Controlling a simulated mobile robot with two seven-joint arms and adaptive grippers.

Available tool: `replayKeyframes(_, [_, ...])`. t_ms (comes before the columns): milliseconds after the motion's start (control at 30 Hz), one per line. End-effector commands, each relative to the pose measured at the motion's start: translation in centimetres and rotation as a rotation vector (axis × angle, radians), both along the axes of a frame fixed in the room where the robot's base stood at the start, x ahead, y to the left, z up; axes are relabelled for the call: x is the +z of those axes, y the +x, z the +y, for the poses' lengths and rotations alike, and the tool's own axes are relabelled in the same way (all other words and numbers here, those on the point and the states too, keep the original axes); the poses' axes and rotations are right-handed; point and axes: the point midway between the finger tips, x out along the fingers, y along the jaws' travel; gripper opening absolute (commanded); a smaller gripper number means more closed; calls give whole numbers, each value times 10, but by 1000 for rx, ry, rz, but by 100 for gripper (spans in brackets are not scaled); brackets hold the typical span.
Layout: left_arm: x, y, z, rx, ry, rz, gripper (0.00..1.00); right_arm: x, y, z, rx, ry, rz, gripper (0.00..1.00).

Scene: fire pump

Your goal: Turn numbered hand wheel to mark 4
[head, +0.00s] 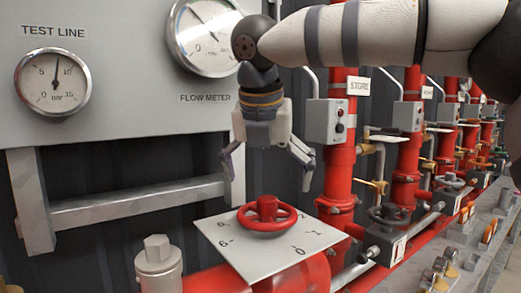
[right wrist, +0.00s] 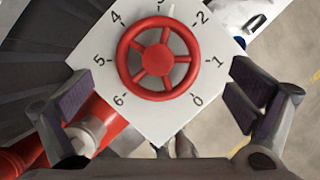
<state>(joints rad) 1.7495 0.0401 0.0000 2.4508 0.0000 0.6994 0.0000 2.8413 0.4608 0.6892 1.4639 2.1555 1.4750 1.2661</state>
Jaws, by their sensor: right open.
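The red hand wheel (head: 267,217) sits on a square white plate (head: 225,243) with numbers, on top of a red pipe. In the right wrist view the red hand wheel (right wrist: 157,57) has a round hub and several spokes. Marks 0 to 6 run around it on the white plate (right wrist: 150,120), with 4 at the upper left. My left gripper is not in view.
A grey panel with a test line gauge (head: 53,83) and a flow meter (head: 205,35) stands behind. A capped grey fitting (head: 158,262) is left of the plate. Red pipes, a dark hand wheel (head: 389,215) and a grey switch box (head: 330,121) stand to the right.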

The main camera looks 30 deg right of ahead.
Motion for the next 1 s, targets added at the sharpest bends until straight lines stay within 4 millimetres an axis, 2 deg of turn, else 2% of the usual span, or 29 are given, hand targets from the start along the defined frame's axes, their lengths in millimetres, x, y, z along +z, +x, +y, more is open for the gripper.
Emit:
replayKeyframes(100, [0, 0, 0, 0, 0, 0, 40, -25, 7, -7, 1, -1, 5, 100])
replayKeyframes(233, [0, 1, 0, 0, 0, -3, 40, -41, 13, -11, 1, 0, 0, 100])
replayKeyframes(367, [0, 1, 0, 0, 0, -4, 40, -48, 15, -13, 1, 0, 0, 100])
replayKeyframes(600, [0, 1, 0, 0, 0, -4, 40, -49, 16, -13, 1, 0, -1, 100])
replayKeyframes(1000, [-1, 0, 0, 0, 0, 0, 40, -52, 16, -12, 3, 4, 5, 10])
